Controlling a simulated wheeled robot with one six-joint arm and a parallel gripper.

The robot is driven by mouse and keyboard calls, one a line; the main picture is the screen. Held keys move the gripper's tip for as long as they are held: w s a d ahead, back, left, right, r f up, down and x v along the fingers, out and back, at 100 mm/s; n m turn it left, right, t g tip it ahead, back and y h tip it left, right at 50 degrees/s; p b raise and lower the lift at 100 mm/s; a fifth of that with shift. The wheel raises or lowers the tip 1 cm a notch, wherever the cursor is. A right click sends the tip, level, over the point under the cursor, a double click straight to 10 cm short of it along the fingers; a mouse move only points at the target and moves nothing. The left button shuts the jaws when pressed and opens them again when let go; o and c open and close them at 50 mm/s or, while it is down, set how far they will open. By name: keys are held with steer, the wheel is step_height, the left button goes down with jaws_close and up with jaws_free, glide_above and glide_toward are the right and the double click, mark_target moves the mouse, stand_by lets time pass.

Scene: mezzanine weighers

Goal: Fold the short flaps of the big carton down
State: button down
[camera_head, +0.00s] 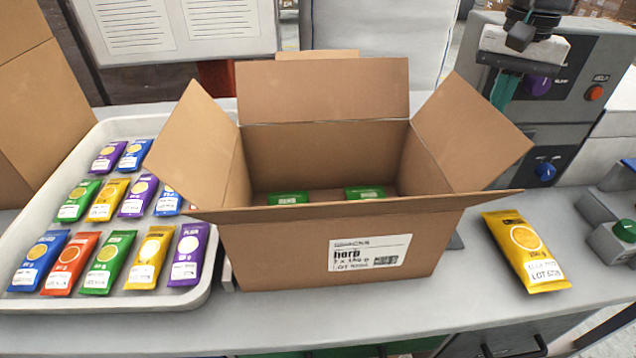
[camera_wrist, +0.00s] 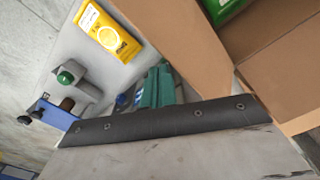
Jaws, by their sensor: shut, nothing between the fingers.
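The big carton (camera_head: 330,250) stands open on the bench in the head view, its label facing me. Its left short flap (camera_head: 192,140) and right short flap (camera_head: 472,132) both lean outward and up. The back long flap (camera_head: 322,90) stands up, and the front long flap (camera_head: 350,206) shows nearly edge-on. Two green packets (camera_head: 288,198) lie inside. My gripper (camera_head: 499,106), with teal fingers, is shut and empty, above and right of the right flap. The wrist view shows its fingers (camera_wrist: 154,88) apart from the carton (camera_wrist: 205,60).
A yellow packet (camera_head: 526,252) lies on the bench right of the carton. A white tray (camera_head: 207,290) of several packets stands left. A grey control box (camera_head: 590,70) is behind right, and a green-button unit (camera_head: 612,240) sits at the right edge.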

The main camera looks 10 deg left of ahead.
mark_target(477, 110)
steer(key=shift+a, duration=0.1)
steer(key=a, duration=0.1)
steer(key=s+a, duration=0.1)
steer(key=a, duration=0.1)
steer(key=shift+a+r, duration=0.1)
steer(key=shift+r, duration=0.05)
steer(key=shift+s+a, duration=0.1)
steer(key=shift+a, duration=0.7)
steer(key=shift+s+a, duration=0.25)
steer(key=shift+a, duration=1.05)
steer(key=shift+s+a, duration=0.2)
steer(key=shift+a, duration=1.05)
